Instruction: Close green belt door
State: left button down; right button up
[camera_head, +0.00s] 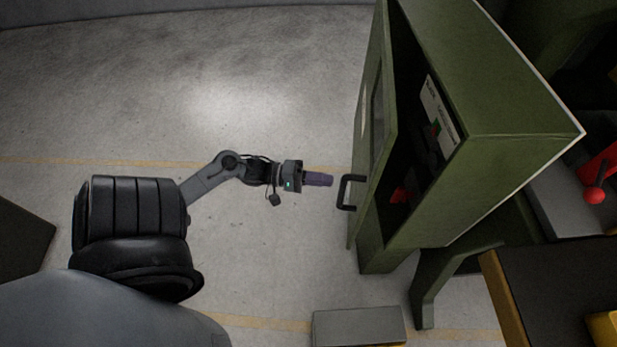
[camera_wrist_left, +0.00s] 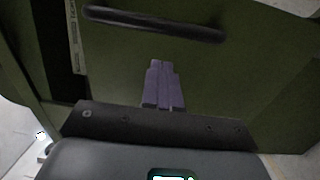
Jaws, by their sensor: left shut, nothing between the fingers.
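The green cabinet (camera_head: 500,110) stands at the right in the head view, and its green door (camera_head: 371,130) is ajar, with a dark gap between door and body. A black handle (camera_head: 346,191) sticks out from the door. My left gripper (camera_head: 329,179) is shut and empty, its purple fingers pointing at the door just left of the handle, with a small gap. In the left wrist view the shut purple fingers (camera_wrist_left: 162,70) are in front of the green door face (camera_wrist_left: 240,75), below the black handle (camera_wrist_left: 155,22) in the picture. My right gripper is out of view.
A red ball-ended lever (camera_head: 594,195) is at the far right. A dark table with a yellow edge (camera_head: 505,290) is at the lower right. A grey box (camera_head: 358,327) lies on the floor at the bottom. The floor left of the door is clear.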

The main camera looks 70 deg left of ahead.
aim_at(361, 184)
pick_arm(q)
jog(key=b+x, duration=0.1)
jog(key=x, duration=0.6)
jog(key=shift+w+d, duration=0.15)
jog(key=shift+w, duration=0.1)
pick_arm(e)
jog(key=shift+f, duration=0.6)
